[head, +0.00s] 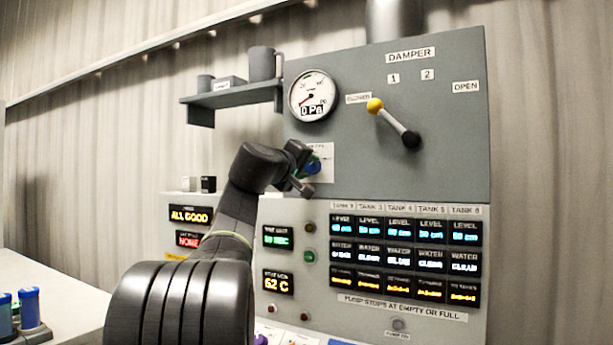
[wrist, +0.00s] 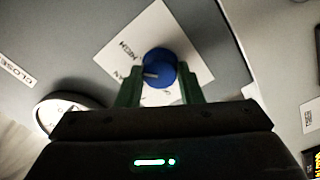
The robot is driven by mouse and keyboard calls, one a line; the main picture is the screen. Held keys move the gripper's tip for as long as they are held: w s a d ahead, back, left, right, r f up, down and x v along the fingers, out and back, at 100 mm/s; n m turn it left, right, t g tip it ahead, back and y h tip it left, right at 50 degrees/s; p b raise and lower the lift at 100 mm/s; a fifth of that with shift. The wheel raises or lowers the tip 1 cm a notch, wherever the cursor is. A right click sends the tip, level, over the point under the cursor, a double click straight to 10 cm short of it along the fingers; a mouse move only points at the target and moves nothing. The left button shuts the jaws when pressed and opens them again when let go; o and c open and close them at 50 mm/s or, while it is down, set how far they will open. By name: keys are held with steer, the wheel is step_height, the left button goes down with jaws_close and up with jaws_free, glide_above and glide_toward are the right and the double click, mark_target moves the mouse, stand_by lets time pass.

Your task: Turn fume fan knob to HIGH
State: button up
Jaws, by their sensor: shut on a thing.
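The fume fan knob (wrist: 160,70) is blue and round with a pale pointer line. It sits on a white label plate (wrist: 122,48) on the grey panel; part of the word HIGH seems to show on the plate, tilted in the wrist view. The pointer lies toward the left in that view; I cannot tell which setting it marks. My gripper (wrist: 159,92) has its two green fingers on both sides of the knob and is shut on it. In the head view the gripper (head: 307,172) covers most of the knob, and the white plate (head: 325,165) shows beside it.
A round gauge (head: 312,96) reading 0 Pa is above the knob. A damper lever with a yellow ball (head: 375,105) is to the upper right. A shelf (head: 232,97) with mugs juts out at the upper left. Tank displays (head: 405,255) fill the lower panel.

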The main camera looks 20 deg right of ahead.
steer(key=shift+f+m+b, duration=0.15)
steer(key=shift+m+b, duration=0.4)
steer(key=shift+m, duration=0.55)
steer(key=o, duration=1)
steer(key=shift+c, duration=0.2)
steer(key=b+v, duration=0.2)
steer(key=v, duration=1.1)
steer(key=shift+s+a, duration=0.25)
steer(key=shift+a, duration=0.05)
